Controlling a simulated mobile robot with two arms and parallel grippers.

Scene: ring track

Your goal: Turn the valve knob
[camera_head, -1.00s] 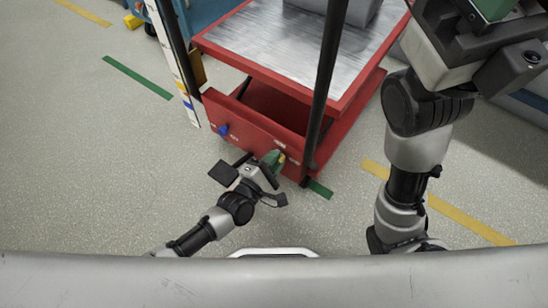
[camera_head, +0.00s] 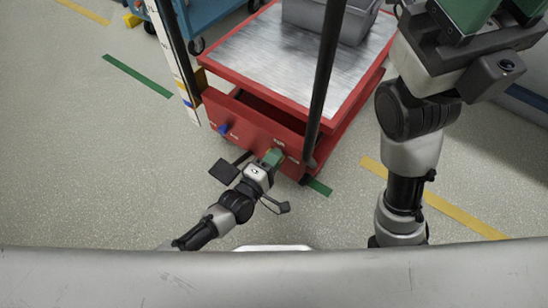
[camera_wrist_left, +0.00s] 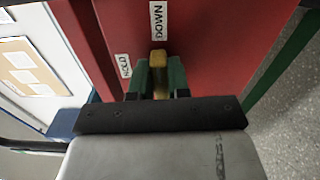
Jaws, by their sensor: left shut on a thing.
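The valve knob is a small yellow handle (camera_wrist_left: 159,59) on the red front panel (camera_wrist_left: 215,40) of a lift cart. In the left wrist view it points up toward a "DOWN" label (camera_wrist_left: 158,20), with a "HOLD" label (camera_wrist_left: 123,65) to its left. My left gripper (camera_wrist_left: 160,78) is shut on the knob, its green fingers on either side of it. In the head view the left gripper (camera_head: 273,157) is at the panel's right part and hides the knob. My right gripper (camera_head: 495,15) is at the upper right, its fingertips cut off by the frame edge.
The cart's metal-topped platform (camera_head: 265,55) carries a grey bin (camera_head: 330,20). A blue knob (camera_head: 223,129) is on the panel's left. Dark posts (camera_head: 322,90) and a striped scale (camera_head: 180,70) rise beside the platform.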

